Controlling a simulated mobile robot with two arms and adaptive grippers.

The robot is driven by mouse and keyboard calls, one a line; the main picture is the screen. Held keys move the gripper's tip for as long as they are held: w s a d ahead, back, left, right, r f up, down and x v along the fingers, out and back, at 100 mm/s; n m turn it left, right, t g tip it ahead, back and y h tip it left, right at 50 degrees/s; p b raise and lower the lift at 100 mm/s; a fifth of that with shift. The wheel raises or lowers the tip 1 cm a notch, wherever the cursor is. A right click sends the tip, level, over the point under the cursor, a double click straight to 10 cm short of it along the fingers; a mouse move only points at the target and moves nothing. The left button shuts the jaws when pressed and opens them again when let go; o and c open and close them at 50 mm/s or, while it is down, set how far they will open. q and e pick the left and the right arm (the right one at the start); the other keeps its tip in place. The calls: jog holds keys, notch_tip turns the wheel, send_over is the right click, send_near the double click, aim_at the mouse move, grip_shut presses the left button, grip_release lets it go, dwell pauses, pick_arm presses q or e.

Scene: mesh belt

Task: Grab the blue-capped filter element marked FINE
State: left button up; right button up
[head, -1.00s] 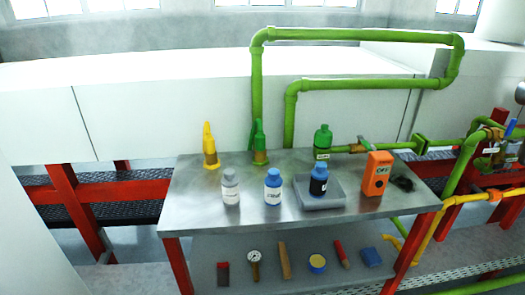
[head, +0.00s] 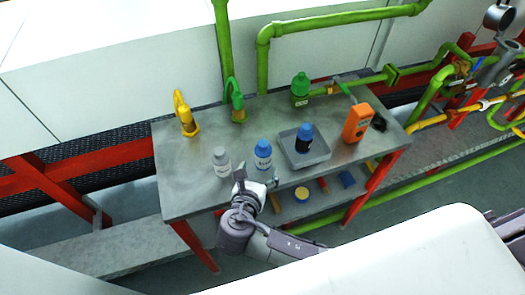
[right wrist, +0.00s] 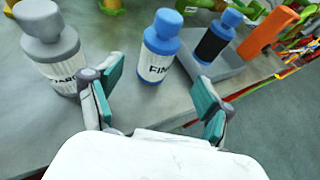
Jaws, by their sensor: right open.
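The FINE filter element (head: 263,155) looks like a blue bottle with a blue cap and a white label. It stands upright on the metal table (head: 190,200), between a grey bottle and a grey tray. In the right wrist view the FINE element (right wrist: 158,48) stands ahead of my fingers, its label partly readable as "FIN". My right gripper (head: 257,180) is open and empty at the table's front edge, just short of the element. Its teal-padded fingers (right wrist: 160,88) are spread wide, with the element beyond the gap. My left gripper is not in view.
A grey bottle (head: 221,162) stands close on the left. A blue-capped black bottle (head: 304,138) is in a grey tray (head: 318,157) on the right. An orange device (head: 357,123), a green bottle (head: 300,92) and yellow (head: 187,118) and green fittings stand farther off.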

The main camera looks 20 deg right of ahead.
aim_at(261, 161)
jog(key=p+x, duration=0.1)
jog(key=x, duration=0.7)
jog(key=shift+w+a+f, duration=0.1)
jog(key=shift+a+f, duration=0.05)
jog(key=c, duration=1.3)
